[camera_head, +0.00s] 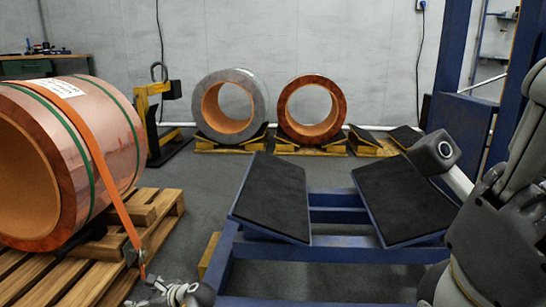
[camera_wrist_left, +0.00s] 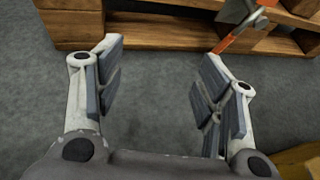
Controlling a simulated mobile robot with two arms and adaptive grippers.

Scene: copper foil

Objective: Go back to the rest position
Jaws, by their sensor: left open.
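My left gripper (camera_head: 166,292) shows at the bottom edge of the head view, just below and right of the hanging strap end. In the left wrist view its two fingers (camera_wrist_left: 158,88) are spread wide, with only grey floor between them. An orange strap (camera_head: 99,178) runs over the large copper foil coil (camera_head: 112,125) and hangs down past the pallet; it also shows beyond the right finger in the left wrist view (camera_wrist_left: 236,33). My right arm stands at the right edge of the head view; I cannot make out its gripper.
The coil lies on a wooden pallet (camera_head: 170,212) at left. A blue stand (camera_head: 225,262) with black sloped pads fills the front middle. Two coils (camera_head: 252,90) (camera_head: 340,100) rest on pallets by the back wall. Grey floor (camera_head: 210,190) is clear between.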

